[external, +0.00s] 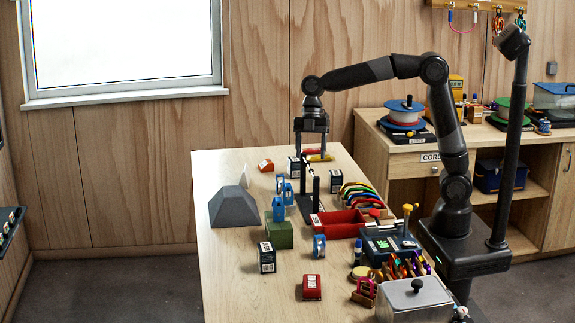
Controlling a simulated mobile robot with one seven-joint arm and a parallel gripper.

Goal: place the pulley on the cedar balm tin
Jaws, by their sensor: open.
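My gripper (312,154) is open and points down over the far part of the table, with its fingers apart. I cannot tell whether anything is between them. Several blue, pulley-like pieces are on the table: one (319,246) stands near the middle front, and others (278,211) stand at or on a green block (279,236). I cannot tell which is the named pulley. No label is readable as cedar balm. A small round tan tin-like thing (360,272) lies at the right; dark labelled boxes (267,257) stand around the table.
A grey wedge-shaped block (233,206) stands at the left edge. A red tray (338,224), a rack of coloured gear (361,196) and a grey metal box (414,299) crowd the right side. A dark upright stand (316,192) is mid-table. The front left is clear.

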